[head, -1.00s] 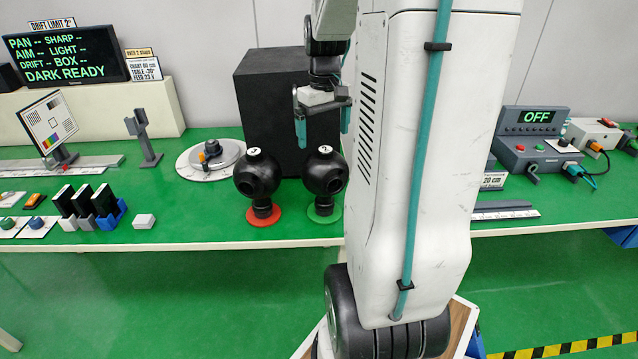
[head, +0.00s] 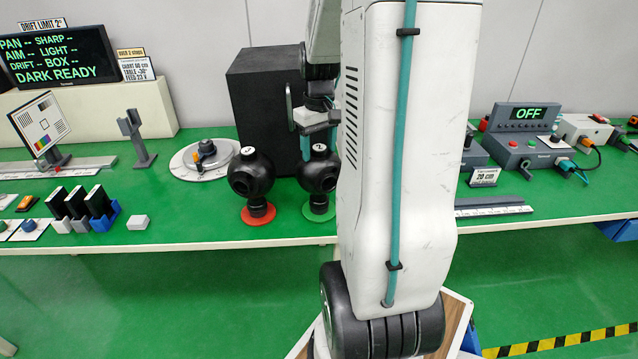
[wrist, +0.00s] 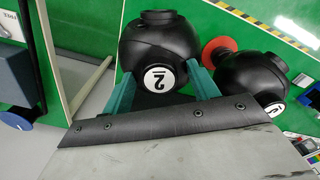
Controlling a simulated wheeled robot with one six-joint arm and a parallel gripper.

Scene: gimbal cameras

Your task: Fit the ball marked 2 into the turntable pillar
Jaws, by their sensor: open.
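The ball marked 2 (head: 318,175) is a black sphere with a white label on top, standing on a green disc (head: 319,209). It also shows in the wrist view (wrist: 160,50). My gripper (head: 319,140) is above and behind it in the head view. In the wrist view its teal fingers (wrist: 163,85) are apart, one at each side of the ball's labelled part; whether they touch it I cannot tell. The turntable (head: 190,165) is a pale round plate with a dark grey pillar (head: 206,148) on it, left of the balls.
A second black ball (head: 251,175) on a red disc (head: 258,214) stands close to the left. A tall black box (head: 262,105) stands behind the balls. A control box (head: 527,145) reading OFF is at right. Bench space in front of the turntable is clear.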

